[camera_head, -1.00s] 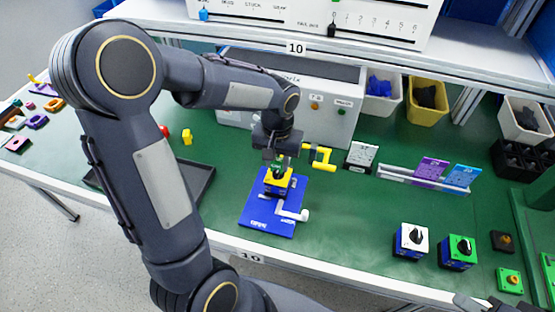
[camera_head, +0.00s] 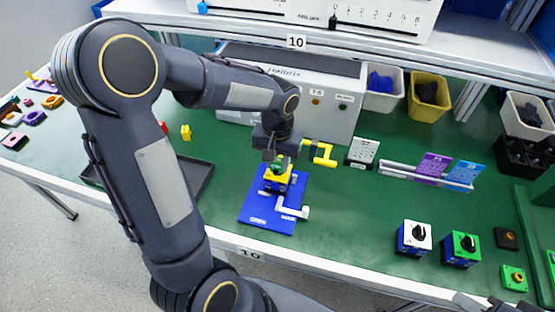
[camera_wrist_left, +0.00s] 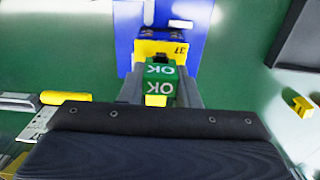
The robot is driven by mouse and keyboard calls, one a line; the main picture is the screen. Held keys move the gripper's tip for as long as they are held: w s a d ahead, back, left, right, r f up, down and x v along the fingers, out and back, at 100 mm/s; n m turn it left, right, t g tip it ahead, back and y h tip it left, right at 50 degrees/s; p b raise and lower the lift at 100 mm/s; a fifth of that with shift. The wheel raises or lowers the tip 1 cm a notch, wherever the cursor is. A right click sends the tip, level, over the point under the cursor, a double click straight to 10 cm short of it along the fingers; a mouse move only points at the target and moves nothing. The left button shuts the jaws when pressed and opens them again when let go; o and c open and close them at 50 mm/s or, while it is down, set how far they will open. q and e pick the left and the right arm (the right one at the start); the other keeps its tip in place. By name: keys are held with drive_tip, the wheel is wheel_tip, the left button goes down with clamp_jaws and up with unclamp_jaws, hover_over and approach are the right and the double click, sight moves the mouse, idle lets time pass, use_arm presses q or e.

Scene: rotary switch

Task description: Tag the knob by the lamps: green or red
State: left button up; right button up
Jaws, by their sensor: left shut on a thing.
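My left gripper (camera_head: 278,162) is shut on a green tag (camera_wrist_left: 160,84) marked OK. It holds the tag at the top of a yellow and blue switch block (camera_head: 277,184); whether they touch is unclear. The left wrist view shows the yellow part (camera_wrist_left: 160,48), marked 37, just beyond the tag. The block sits on a blue fixture (camera_head: 262,212) with a white-handled lever (camera_head: 293,211). Its knob is hidden. On the grey tester are an orange lamp (camera_head: 316,102) and a green lamp (camera_head: 343,107); which is lit is unclear. My right gripper (camera_head: 470,303) is partly visible at the bottom edge.
A yellow handle (camera_head: 320,153) projects near my left gripper. A black tray (camera_head: 190,186) lies left, partly behind my arm.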

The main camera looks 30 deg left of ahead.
sight(277, 160)
use_arm(q)
drive_tip(key=shift+f, duration=0.2)
drive_tip(key=o, duration=1)
drive_tip(key=shift+r, duration=0.15)
wheel_tip(277, 160, up, 8)
drive_tip(key=shift+f, duration=0.15)
wheel_tip(277, 160, up, 9)
drive_tip(key=p, duration=0.8)
